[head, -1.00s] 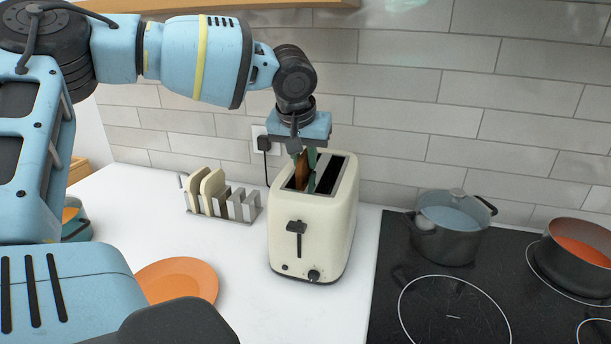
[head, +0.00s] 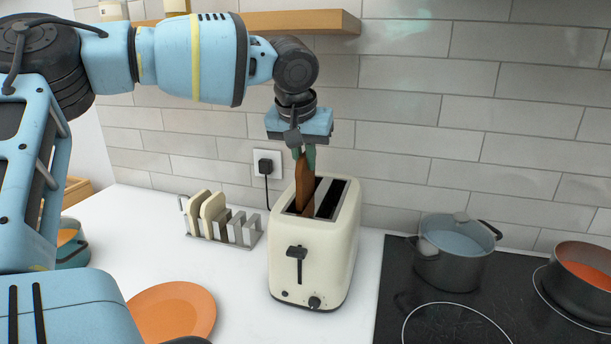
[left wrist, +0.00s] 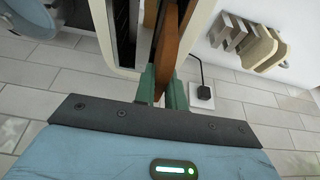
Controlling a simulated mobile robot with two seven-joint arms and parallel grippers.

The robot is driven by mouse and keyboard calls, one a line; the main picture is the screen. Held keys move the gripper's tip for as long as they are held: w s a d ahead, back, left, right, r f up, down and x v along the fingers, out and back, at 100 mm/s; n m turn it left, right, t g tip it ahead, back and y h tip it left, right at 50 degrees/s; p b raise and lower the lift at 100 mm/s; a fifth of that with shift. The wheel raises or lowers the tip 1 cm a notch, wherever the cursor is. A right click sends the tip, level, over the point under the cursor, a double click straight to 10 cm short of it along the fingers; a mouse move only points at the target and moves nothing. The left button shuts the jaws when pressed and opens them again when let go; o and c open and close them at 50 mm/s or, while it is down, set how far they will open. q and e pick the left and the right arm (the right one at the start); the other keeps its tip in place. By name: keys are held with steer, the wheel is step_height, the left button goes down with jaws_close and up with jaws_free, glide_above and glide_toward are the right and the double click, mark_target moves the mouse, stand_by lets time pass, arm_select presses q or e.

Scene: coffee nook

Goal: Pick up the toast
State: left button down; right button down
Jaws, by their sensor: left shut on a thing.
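The toast (head: 305,182) is a brown slice standing upright at the left slot of the cream toaster (head: 312,250). Its lower part seems to be still within the slot. My left gripper (head: 304,157) is above the toaster, pointing down, and is shut on the top of the toast. In the left wrist view the green fingertips (left wrist: 162,88) pinch the toast (left wrist: 169,45), with the toaster (left wrist: 204,12) around it. The right slot looks empty and dark. My right gripper is not in view.
A metal rack (head: 240,234) with pale bread slices (head: 212,210) stands left of the toaster. An orange plate (head: 172,308) lies in front. A grey pot (head: 454,262) and another pan (head: 580,285) are on the black hob at right. A wooden shelf (head: 300,22) hangs above.

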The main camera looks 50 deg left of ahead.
arm_select(q)
steer(key=shift+v, duration=1)
steer(key=s+d, duration=0.4)
steer(key=s, duration=0.4)
steer(key=s+d, duration=0.5)
steer(key=s, duration=0.3)
steer(key=shift+s, duration=0.3)
